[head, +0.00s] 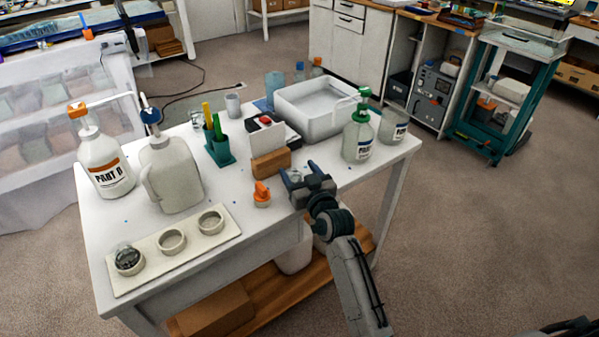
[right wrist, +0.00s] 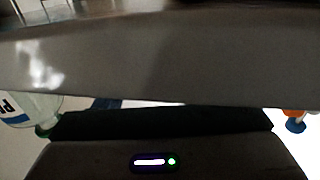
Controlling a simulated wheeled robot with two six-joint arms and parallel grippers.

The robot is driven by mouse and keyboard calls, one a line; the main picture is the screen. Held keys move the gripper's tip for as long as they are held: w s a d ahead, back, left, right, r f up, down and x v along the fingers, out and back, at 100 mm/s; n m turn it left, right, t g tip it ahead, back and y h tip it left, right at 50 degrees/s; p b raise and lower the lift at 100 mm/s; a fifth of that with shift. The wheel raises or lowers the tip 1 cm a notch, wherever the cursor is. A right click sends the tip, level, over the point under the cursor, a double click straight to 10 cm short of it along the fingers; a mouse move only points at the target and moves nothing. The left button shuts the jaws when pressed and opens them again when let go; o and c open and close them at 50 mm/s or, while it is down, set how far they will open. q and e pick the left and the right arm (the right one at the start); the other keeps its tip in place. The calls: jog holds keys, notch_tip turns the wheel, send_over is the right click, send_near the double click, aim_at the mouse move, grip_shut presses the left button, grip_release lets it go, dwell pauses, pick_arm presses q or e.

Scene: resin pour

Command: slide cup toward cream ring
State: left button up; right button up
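A cream board (head: 150,270) at the table's front left has several round cream rings. The right ring (head: 211,220) and middle ring (head: 172,241) look empty. The left ring (head: 128,262) has a clear, dark-looking cup (head: 124,250) in it. My right gripper (head: 307,184) is low over the table's front edge, right of the board. A small clear object, possibly a cup (head: 295,175), shows at its fingertips. Whether the fingers grip it is hidden. In the right wrist view a large grey blurred surface (right wrist: 150,65) fills the upper part. My left gripper is not in view.
An orange-topped item (head: 261,194) and a brown block (head: 270,164) stand just left of the gripper.

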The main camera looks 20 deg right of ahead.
jog(key=shift+s, duration=0.2)
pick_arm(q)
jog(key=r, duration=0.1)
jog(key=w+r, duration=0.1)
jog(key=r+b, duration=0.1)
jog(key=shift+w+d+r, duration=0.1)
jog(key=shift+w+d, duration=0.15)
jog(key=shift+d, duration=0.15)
pick_arm(e)
jog(key=s+d, duration=0.1)
jog(key=s, duration=0.9)
jog(key=shift+s+d, duration=0.15)
jog(key=shift+s, duration=0.05)
